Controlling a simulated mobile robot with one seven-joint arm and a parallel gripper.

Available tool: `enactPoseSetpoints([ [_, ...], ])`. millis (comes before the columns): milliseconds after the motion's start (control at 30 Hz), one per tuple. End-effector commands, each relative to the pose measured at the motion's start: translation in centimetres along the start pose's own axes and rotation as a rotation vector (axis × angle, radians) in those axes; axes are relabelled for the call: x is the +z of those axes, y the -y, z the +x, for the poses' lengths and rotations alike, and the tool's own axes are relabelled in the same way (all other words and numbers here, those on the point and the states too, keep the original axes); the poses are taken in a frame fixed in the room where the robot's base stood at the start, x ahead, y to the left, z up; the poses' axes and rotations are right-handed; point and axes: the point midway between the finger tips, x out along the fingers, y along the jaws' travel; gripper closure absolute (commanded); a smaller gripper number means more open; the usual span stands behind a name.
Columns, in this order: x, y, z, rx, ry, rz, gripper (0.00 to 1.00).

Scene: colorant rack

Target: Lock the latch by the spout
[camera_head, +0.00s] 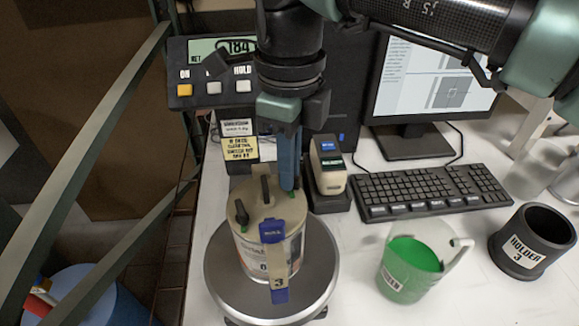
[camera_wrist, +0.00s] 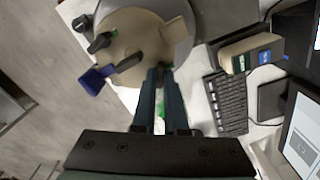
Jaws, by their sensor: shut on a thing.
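A beige-lidded paint can (camera_head: 266,235) marked 3 stands upright on a round scale plate. A blue flap (camera_head: 272,231) hangs over its front rim; it sticks out from the lid in the wrist view (camera_wrist: 92,80). One dark latch with a green part (camera_head: 242,212) is on the lid's left. Another small green piece (camera_head: 291,193) shows at the lid's right rim, under my gripper (camera_head: 288,184). My fingers point down there, nearly together, shut on what looks like this latch. In the wrist view the fingertips (camera_wrist: 163,74) meet the lid's edge and hide most of it.
The scale plate (camera_head: 218,283) carries the can, with its display (camera_head: 215,68) behind. A small beige dispenser box (camera_head: 328,165), a keyboard (camera_head: 430,188) and a monitor (camera_head: 432,85) stand to the right. A green-lined cup (camera_head: 414,262) and black holder 3 (camera_head: 532,242) are front right.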

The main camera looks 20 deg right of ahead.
Motion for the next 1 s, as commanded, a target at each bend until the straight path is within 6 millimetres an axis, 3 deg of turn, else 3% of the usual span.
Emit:
enactPoseSetpoints([
  [1000,0.00,0.02,0.01,-0.001,0.000,0.410,1.00],
])
